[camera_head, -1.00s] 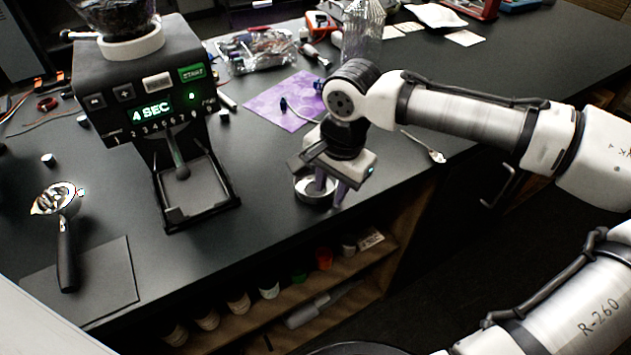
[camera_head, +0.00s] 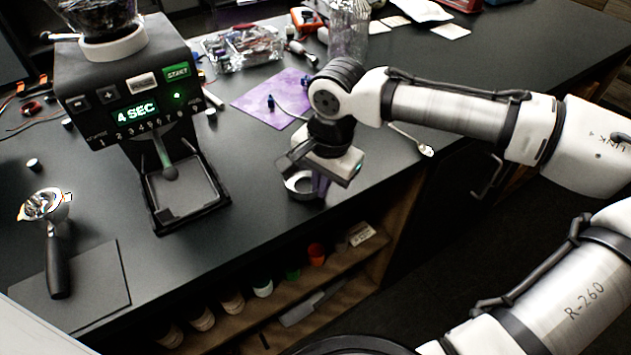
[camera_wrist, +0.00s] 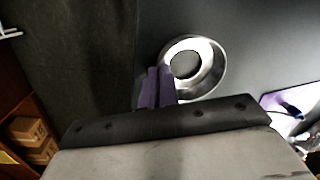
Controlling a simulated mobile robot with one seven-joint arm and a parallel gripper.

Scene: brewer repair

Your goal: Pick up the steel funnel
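The steel funnel (camera_head: 297,184) is a short, shiny ring on the black counter, near its front edge. It also shows in the wrist view (camera_wrist: 214,73), with its round opening facing up. My gripper (camera_head: 320,184) points down at the funnel's right side in the head view. Its purple fingers (camera_wrist: 158,86) are close together at the funnel's wall, one over the rim and one just outside. They appear shut on the wall. The exact contact is partly hidden by the fingers. The funnel appears to rest on the counter.
A grinder (camera_head: 130,95) stands to the left, with a portafilter (camera_head: 52,235) farther left. A purple cloth (camera_head: 268,98) lies behind the funnel, and a spoon (camera_head: 425,149) lies to the right. An open shelf (camera_head: 280,306) with several jars is below the counter.

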